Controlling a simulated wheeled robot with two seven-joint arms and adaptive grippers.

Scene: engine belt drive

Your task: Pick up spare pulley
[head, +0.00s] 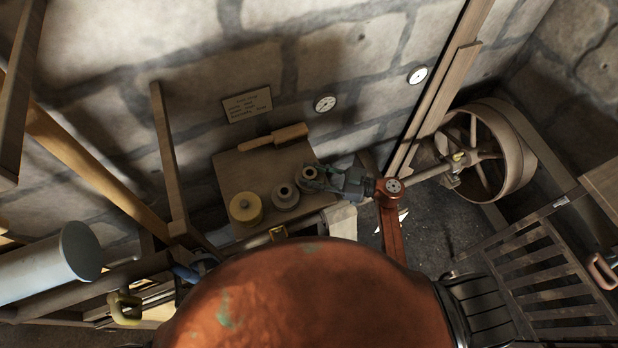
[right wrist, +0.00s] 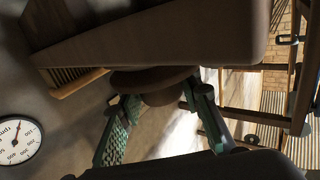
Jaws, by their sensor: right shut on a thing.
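Three round pulley-like parts are at the wooden bench board (head: 236,180) by the stone wall in the head view. A yellow one (head: 245,208) is at the left, a grey one (head: 285,195) is in the middle, and a small brownish pulley (head: 307,173) is at the right. My right gripper (head: 316,177) reaches in from the right and is shut on the brownish pulley. In the right wrist view the pulley (right wrist: 155,82) sits between the two green fingers, and its underside is partly hidden. I cannot tell whether it touches the board. My left gripper is not visible.
A written plaque (head: 247,105) and round gauges (head: 325,104) are on the wall. A large belt wheel (head: 490,155) with its shaft is at right.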

